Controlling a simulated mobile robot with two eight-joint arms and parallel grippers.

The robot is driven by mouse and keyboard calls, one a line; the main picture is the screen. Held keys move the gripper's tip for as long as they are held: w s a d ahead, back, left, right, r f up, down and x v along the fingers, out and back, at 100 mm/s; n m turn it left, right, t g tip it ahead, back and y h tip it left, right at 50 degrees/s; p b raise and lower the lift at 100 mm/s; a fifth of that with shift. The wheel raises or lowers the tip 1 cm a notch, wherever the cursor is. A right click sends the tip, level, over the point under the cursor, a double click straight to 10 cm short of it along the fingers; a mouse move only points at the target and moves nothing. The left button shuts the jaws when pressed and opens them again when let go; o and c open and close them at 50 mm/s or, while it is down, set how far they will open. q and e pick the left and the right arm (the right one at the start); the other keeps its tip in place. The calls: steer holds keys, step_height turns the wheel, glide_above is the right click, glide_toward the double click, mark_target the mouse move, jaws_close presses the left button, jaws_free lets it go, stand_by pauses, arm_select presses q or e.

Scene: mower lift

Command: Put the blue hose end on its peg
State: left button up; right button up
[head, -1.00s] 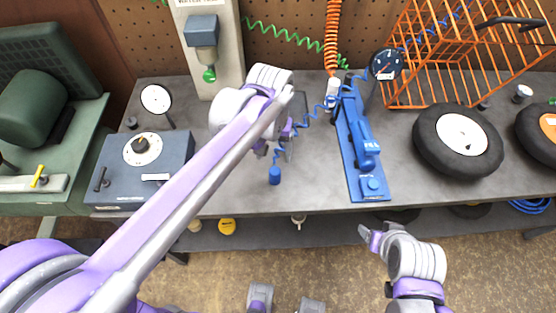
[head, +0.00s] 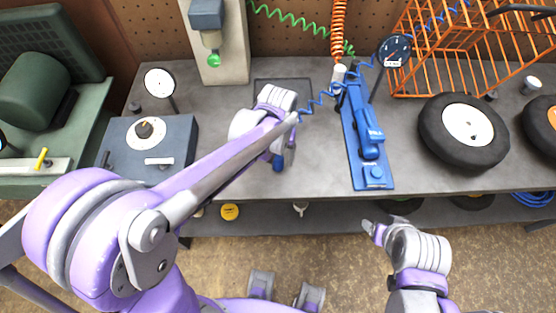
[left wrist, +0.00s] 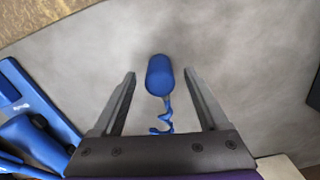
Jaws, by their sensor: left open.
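The blue hose end (left wrist: 160,76) is a blue cylinder on a coiled blue hose, over the grey bench top. In the left wrist view it lies between the two open fingers of my left gripper (left wrist: 158,95), with a gap on each side. In the head view my left gripper (head: 284,155) mostly covers the hose end (head: 278,165), and the coiled hose (head: 318,104) runs right toward the blue pump. My right gripper (head: 372,229) is in front of the bench, away from the hose; its opening is unclear. I cannot make out the peg for sure.
The blue pump (head: 362,135) stands right of my left gripper. A dial gauge (head: 394,52), an orange cage (head: 440,60) and a wheel (head: 462,132) are further right. A blue-grey box (head: 165,150) stands left. The bench front (head: 320,180) is clear.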

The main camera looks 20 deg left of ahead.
arm_select(q)
jaws_close()
stand_by(0.4)
